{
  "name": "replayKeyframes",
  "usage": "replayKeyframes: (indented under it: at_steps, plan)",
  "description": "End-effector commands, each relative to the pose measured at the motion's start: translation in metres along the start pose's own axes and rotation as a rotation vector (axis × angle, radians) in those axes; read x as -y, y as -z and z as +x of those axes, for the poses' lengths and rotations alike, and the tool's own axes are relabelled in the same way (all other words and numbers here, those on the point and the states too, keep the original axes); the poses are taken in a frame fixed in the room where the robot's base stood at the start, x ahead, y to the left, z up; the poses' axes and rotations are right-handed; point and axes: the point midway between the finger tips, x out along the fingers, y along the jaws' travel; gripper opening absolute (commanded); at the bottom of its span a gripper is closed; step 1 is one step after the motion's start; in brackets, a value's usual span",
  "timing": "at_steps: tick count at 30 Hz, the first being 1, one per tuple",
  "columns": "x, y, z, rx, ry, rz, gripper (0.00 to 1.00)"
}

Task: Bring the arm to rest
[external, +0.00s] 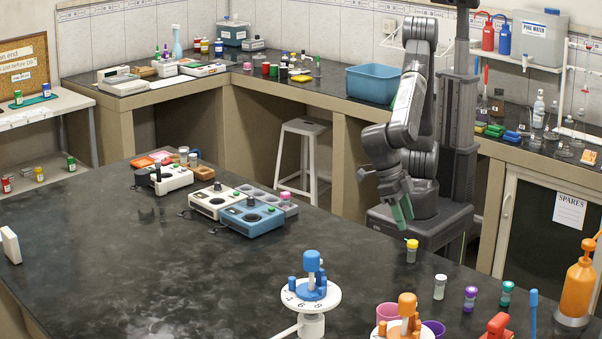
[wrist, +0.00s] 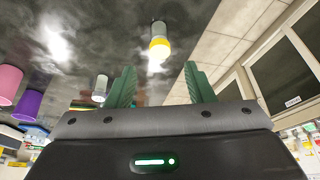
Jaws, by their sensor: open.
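My gripper (external: 403,212) hangs at the near end of my arm, just above the edge of the dark bench (external: 130,255), with its green fingers pointing down. In the wrist view the two green fingers (wrist: 160,88) stand apart with nothing between them. A small vial with a yellow cap (external: 411,250) stands upright on the bench close to the fingertips. It also shows in the wrist view, its yellow cap (wrist: 159,46) beyond the gap between the fingers and apart from them.
A white-capped vial (external: 440,287), a purple-capped vial (external: 470,298) and a teal-capped vial (external: 506,293) stand nearby. A white carousel (external: 310,298) and an orange bottle (external: 578,285) are at the front. Stirrer units (external: 252,220) stand at the back. The bench's left middle is clear.

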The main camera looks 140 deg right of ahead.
Motion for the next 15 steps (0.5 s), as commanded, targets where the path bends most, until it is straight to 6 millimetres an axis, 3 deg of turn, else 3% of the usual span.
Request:
replayKeyframes:
  at_steps: [12, 15]
  plan:
    - [0.001, -0.002, 0.086, 0.001, 0.004, 0.000, 0.48]
    - [-0.001, 0.004, 0.071, -0.001, -0.004, -0.002, 0.48]
